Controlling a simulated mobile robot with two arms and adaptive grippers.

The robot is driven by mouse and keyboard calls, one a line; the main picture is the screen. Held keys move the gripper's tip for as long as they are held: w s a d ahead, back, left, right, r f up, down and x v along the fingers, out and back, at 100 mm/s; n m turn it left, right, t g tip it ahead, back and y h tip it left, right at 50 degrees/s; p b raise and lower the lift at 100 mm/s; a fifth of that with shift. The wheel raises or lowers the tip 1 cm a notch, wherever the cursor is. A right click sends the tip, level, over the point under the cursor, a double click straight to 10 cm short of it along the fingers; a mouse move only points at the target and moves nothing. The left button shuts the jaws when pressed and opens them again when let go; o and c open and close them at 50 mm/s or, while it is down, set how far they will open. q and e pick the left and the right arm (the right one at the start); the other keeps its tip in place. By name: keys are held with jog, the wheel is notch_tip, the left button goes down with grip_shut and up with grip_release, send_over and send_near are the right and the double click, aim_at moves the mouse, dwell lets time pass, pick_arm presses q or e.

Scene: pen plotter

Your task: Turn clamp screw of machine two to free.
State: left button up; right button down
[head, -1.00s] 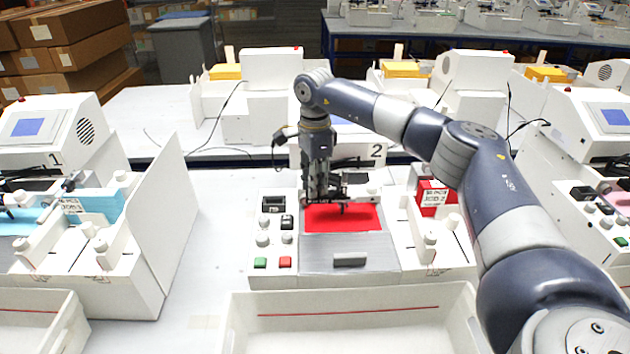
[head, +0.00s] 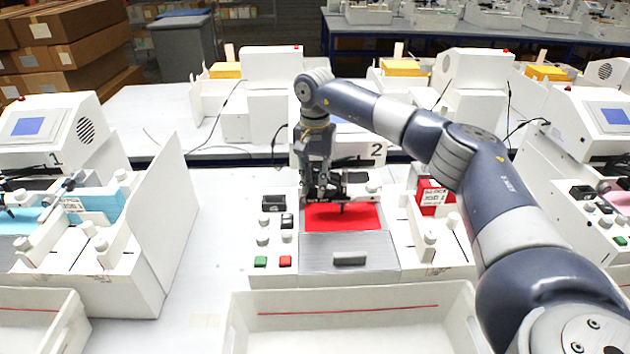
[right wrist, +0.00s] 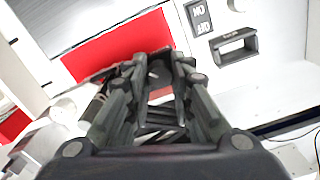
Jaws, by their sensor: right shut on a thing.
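Machine two (head: 348,266) stands in the middle, with a "2" on its back panel and a red sheet (head: 362,218) on its bed. My right gripper (head: 322,194) points down at the pen carriage (head: 357,190), behind the red sheet. It is shut on a small part there, most likely the clamp screw, which the fingers hide. In the right wrist view, the gripper (right wrist: 157,68) has its fingers around something dark beside the red sheet (right wrist: 120,45). The turn of the screw cannot be read. My left gripper is out of view.
An empty white tray (head: 350,309) stands in front of machine two. Its left panel has knobs, a green button (head: 260,261) and a red button (head: 285,261). Machine one (head: 165,235) is at the left, and another machine (head: 590,215) at the right.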

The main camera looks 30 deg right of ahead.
aim_at(315, 186)
jog(key=shift+n, duration=0.5)
jog(key=c, duration=1.4)
grip_release()
jog(key=shift+o, duration=0.2)
notch_tip(315, 186, up, 12)
